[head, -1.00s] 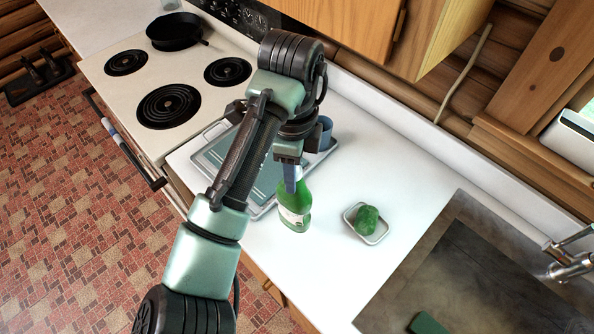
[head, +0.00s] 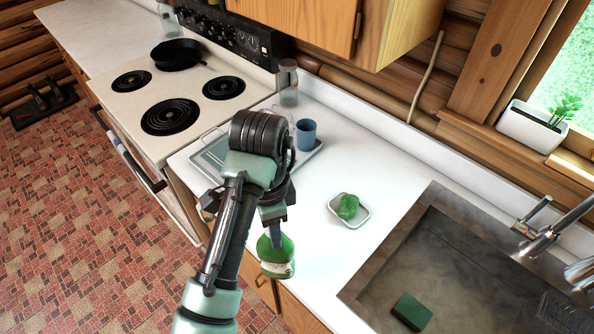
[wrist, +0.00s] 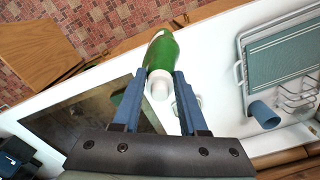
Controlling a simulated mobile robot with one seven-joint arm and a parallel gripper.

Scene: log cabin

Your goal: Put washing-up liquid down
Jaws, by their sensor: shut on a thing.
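The washing-up liquid is a green bottle with a pale label (head: 278,262). My gripper (head: 275,232) is shut on its upper part, seen from above in the head view. The bottle appears over the counter's front edge; I cannot tell whether its base touches anything. In the wrist view the green bottle (wrist: 163,52) points away between the blue fingers of my gripper (wrist: 157,100), its white cap towards the camera. The white counter (head: 375,170) lies behind and to the right of the bottle. My arm hides part of the counter.
A small dish (head: 358,221) with a green sponge (head: 347,205) sits right of the bottle. The sink (head: 440,260), holding a dark green block (head: 411,311), is further right. A tray (head: 211,151), blue mug (head: 306,132) and glass jar (head: 288,85) stand behind. Counter around the dish is clear.

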